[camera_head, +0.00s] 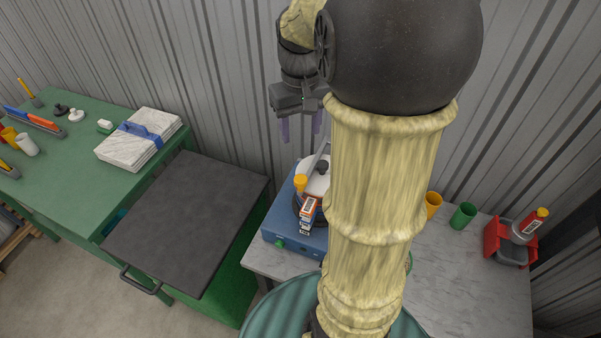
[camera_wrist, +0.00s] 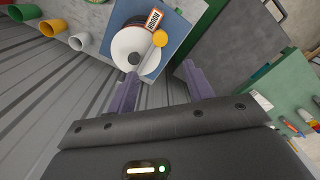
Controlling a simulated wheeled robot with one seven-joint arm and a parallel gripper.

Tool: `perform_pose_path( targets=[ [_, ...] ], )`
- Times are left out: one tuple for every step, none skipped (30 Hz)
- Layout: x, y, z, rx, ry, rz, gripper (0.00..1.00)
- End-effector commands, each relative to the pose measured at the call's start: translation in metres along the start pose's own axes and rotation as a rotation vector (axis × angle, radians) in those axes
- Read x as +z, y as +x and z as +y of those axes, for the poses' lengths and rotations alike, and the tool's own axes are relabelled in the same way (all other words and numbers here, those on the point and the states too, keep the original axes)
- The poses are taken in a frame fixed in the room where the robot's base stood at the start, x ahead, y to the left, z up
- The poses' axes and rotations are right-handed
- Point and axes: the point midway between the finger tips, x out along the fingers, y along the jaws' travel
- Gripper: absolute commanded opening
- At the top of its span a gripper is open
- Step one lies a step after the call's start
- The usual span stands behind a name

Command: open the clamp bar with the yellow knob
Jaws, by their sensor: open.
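The yellow knob (camera_head: 300,183) sits on the end of a grey clamp bar (camera_head: 318,160) on a blue machine (camera_head: 283,226). The bar lies across a white disc with a dark centre. In the wrist view the yellow knob (camera_wrist: 160,38) stands over the disc's edge, with the thin bar (camera_wrist: 148,57) running from it toward my fingers. My gripper (camera_head: 301,133) is open and empty, fingers pointing down, above and behind the machine near the wall. In the wrist view my gripper (camera_wrist: 162,75) has the bar between its fingertips in the picture, apart from it. My arm hides the machine's right side.
An orange-and-white label box (camera_head: 308,208) is at the machine's front. A dark flat plate (camera_head: 185,220) lies to the left, beside a green table (camera_head: 65,165). Yellow (camera_head: 433,205) and green (camera_head: 462,215) cups stand right. The corrugated wall (camera_head: 220,90) is close behind my gripper.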

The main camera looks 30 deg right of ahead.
Motion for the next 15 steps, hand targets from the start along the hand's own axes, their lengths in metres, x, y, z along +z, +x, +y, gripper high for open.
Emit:
perform_pose_path(
  targets=[
    [0.0,0.001,0.0,0.0,0.0,0.0,0.52],
    [0.0,0.001,0.0,0.0,0.0,0.001,0.52],
    [0.0,0.001,0.0,0.0,0.0,0.001,0.52],
    [0.0,0.001,0.0,0.0,0.0,0.001,0.52],
    [0.0,0.001,0.0,0.0,0.0,0.001,0.52],
    [0.0,0.002,0.0,0.0,0.0,0.001,0.52],
    [0.0,0.003,0.0,0.0,0.0,0.001,0.52],
    [0.0,0.005,0.0,0.0,0.0,0.001,0.52],
    [0.0,0.007,0.0,0.0,0.0,0.0,0.52],
    [0.0,0.01,0.0,0.0,0.0,-0.001,0.52],
    [0.0,0.013,0.0,0.0,0.0,-0.001,0.52],
    [0.0,0.018,0.0,0.0,0.0,-0.002,0.52],
    [0.0,0.022,0.0,-0.001,0.001,-0.002,0.52],
    [0.001,0.026,-0.001,-0.001,0.0,-0.004,0.52],
    [0.001,0.033,-0.001,-0.001,0.001,-0.003,0.52]
  ],
)
